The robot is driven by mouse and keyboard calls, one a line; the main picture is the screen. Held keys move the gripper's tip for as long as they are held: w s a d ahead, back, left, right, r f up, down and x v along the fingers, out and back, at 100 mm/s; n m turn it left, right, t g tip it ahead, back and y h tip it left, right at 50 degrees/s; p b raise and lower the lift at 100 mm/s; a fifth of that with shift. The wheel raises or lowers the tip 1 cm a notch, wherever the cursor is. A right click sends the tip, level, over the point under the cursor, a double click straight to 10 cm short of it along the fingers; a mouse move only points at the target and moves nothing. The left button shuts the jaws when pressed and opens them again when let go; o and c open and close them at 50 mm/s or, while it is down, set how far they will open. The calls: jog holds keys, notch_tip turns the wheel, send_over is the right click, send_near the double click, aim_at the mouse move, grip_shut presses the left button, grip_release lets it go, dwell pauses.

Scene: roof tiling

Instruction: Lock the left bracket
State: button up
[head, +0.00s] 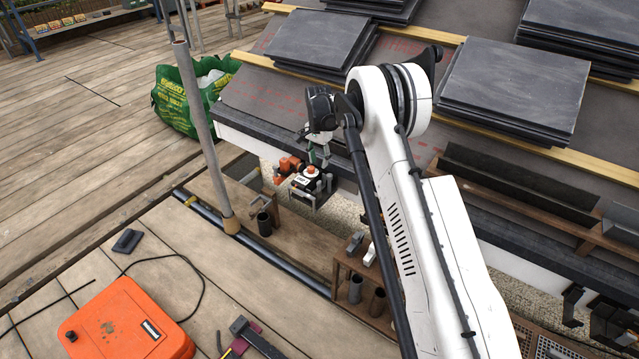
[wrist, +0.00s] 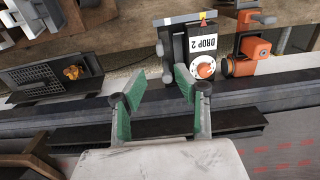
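My gripper (wrist: 158,86) is open and empty in the wrist view, its two green-padded fingers spread apart. A dark box with an upside-down "DROP 2" label and an orange-red knob (wrist: 205,66) is just beyond the right fingertip; I cannot tell if they touch. An orange clamp-like part (wrist: 252,50) is beside the box. In the head view my gripper (head: 319,157) is above the box (head: 309,182) at the roof edge, with the orange part (head: 287,167) to its left. No part is clearly marked as the left bracket, and its lock state cannot be told.
A grey pole (head: 205,135) stands left of the roof edge. Slate stacks (head: 515,85) lie on the roof. An orange case (head: 125,325) lies on the deck.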

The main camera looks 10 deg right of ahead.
aim_at(319, 182)
notch_tip(319, 182, down, 10)
jog(key=b, duration=0.3)
grip_shut()
